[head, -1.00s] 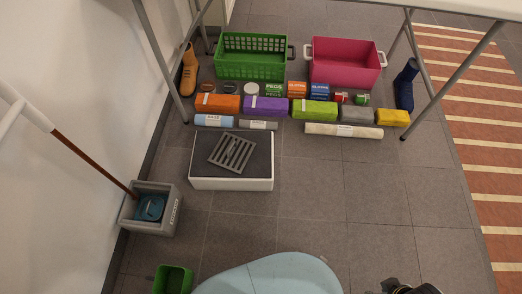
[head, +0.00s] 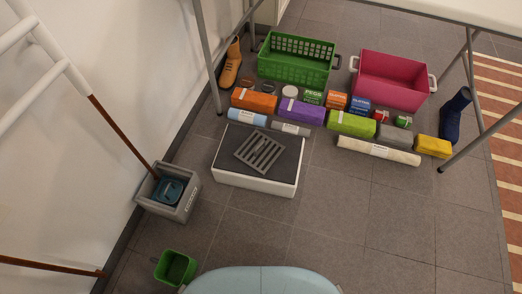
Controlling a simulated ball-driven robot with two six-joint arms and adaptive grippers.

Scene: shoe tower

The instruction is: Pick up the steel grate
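The steel grate (head: 260,152) is a small dark grey slotted square. It lies flat and slightly turned on the dark top of a white-sided box (head: 253,184) that stands on the floor. Nothing covers the grate. Neither of my grippers shows in the head view, so nothing of mine touches the grate here.
Behind the box are rows of coloured packages and rolls (head: 378,150), then a green basket (head: 296,60) and a pink crate (head: 392,80) under a table (head: 455,15). A grey bucket (head: 168,192) and a green bin (head: 175,268) stand left.

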